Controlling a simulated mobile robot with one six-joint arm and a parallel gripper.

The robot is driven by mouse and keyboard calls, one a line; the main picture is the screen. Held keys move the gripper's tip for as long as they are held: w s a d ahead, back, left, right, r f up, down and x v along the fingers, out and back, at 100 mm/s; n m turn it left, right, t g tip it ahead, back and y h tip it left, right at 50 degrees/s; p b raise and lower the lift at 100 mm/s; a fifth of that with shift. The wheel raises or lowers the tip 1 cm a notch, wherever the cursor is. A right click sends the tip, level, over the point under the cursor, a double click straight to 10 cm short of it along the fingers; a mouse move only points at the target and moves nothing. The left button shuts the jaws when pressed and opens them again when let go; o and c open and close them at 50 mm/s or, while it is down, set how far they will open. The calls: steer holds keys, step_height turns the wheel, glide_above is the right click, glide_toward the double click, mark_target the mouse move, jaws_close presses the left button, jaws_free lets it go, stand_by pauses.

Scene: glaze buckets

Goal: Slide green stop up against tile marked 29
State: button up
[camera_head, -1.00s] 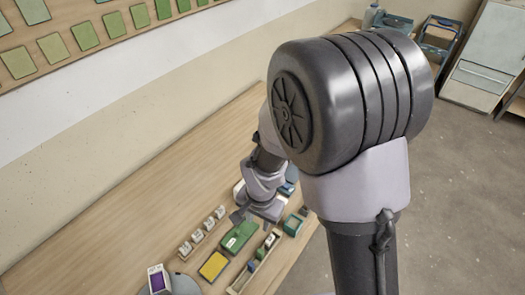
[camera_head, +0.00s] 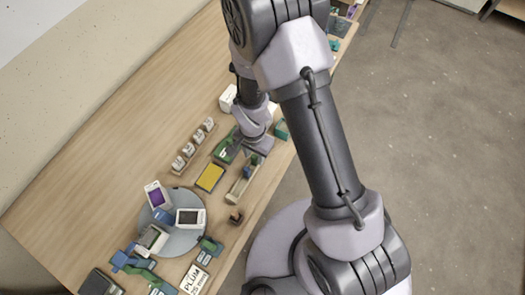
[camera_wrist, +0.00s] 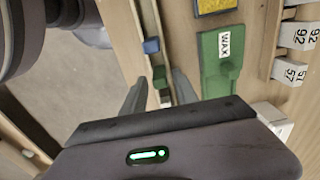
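A narrow wooden rail (camera_head: 238,193) lies along the table's right side in the head view; it also shows in the wrist view (camera_wrist: 140,22). The green stop (camera_wrist: 159,77) sits in the rail, with a blue block (camera_wrist: 151,46) apart from it farther along. A small pale piece (camera_wrist: 165,99) shows in the rail on the gripper side of the green stop; no number is readable on it. My gripper (camera_wrist: 157,83) is open, its two fingers on either side of the rail near the green stop. I cannot tell whether they touch it. The tile marked 29 cannot be made out.
A green box labelled WAX (camera_wrist: 221,60) lies close beside the rail, with a yellow pad (camera_head: 210,178) near it. A rack (camera_head: 186,164) holds several white numbered tiles. A grey round disc (camera_head: 177,240) with labelled items stands nearer. Bare table lies left of the rack.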

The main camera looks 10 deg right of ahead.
steer(key=shift+r, duration=0.1)
jaws_close()
steer(key=shift+w+d, duration=0.7)
steer(key=shift+w, duration=0.25)
steer(key=shift+w+d, duration=0.7)
steer(key=shift+w, duration=0.2)
steer(key=shift+o, duration=0.3)
jaws_free()
step_height(320, 180, up, 7)
steer(key=p, duration=0.4)
steer(key=shift+r, duration=0.1)
